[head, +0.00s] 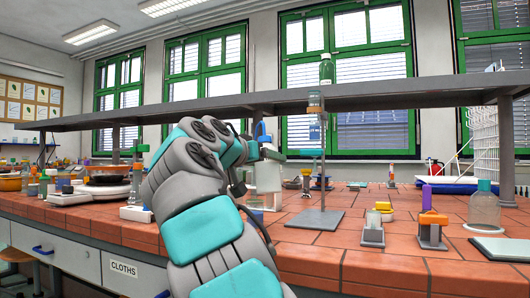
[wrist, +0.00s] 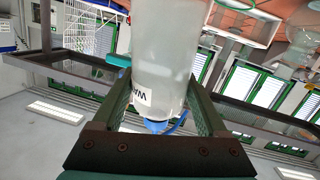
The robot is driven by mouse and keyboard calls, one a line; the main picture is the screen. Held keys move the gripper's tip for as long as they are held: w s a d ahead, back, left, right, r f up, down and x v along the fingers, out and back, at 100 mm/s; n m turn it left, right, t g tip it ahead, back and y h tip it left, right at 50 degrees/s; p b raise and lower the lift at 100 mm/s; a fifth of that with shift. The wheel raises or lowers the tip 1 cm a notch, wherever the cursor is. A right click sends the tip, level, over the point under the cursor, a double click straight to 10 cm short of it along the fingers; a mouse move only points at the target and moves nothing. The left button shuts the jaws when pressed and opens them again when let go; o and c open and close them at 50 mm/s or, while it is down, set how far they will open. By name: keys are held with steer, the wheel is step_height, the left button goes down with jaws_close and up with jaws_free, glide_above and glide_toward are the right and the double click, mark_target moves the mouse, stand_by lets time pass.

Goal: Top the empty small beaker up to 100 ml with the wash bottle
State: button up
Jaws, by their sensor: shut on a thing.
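My gripper (wrist: 163,92) is shut on the wash bottle (wrist: 166,45), with one finger on each side of its body. The wash bottle is translucent white with a blue cap and a dark-lettered label; the wrist view shows it upside down, as it does the room. In the head view the wash bottle (head: 267,176) stands roughly upright just beyond my gripper (head: 262,155), over the bench; my arm partly hides it.
A stand with a grey base plate (head: 315,219) and upright rod is right of the bottle. A clear bottle (head: 484,208) and small block-like devices (head: 432,232) stand farther right. A grey shelf (head: 390,95) spans above the bench. Red tiles (head: 330,260) in front are clear.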

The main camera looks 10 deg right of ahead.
mark_target(267, 189)
steer(key=shift+s+f+n+g, duration=0.25)
steer(key=shift+f+n+g, duration=0.05)
steer(key=shift+f, duration=0.6)
step_height(267, 189, down, 3)
steer(key=shift+f+b, duration=0.15)
steer(key=shift+b, duration=0.9)
steer(key=shift+f+b, duration=0.95)
steer(key=shift+f, duration=0.05)
